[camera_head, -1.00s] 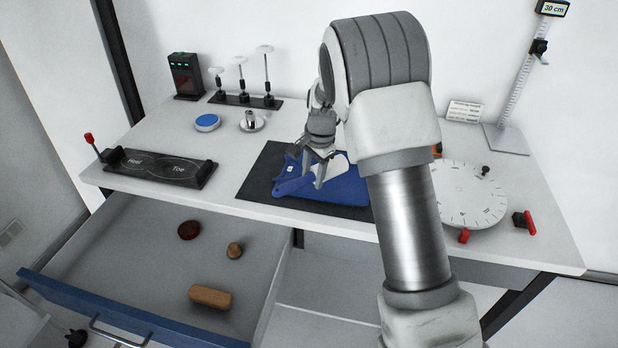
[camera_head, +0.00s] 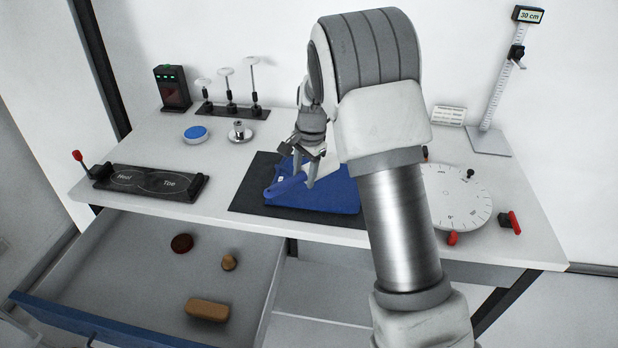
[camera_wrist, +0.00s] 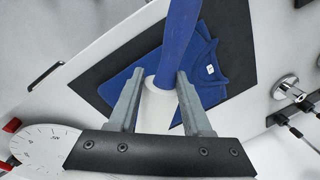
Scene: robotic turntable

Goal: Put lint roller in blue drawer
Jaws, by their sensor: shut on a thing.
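The lint roller has a blue handle (camera_head: 285,187) and a white roll (camera_wrist: 157,107). My gripper (camera_head: 312,165) is shut on the white roll, whose sides lie between the two fingers (camera_wrist: 157,100) in the wrist view. The roller is held over a folded blue shirt (camera_head: 335,195), its handle pointing left in the head view. The blue drawer (camera_head: 110,325) is pulled open below the table at the lower left. Inside it lie a tan block-like brush (camera_head: 207,309), a small tan item (camera_head: 229,262) and a dark brown round item (camera_head: 182,243).
The shirt lies on a black mat (camera_head: 250,195). A heel-and-toe plate (camera_head: 150,182) sits above the drawer on the table (camera_head: 225,165). The drawer's middle has free room.

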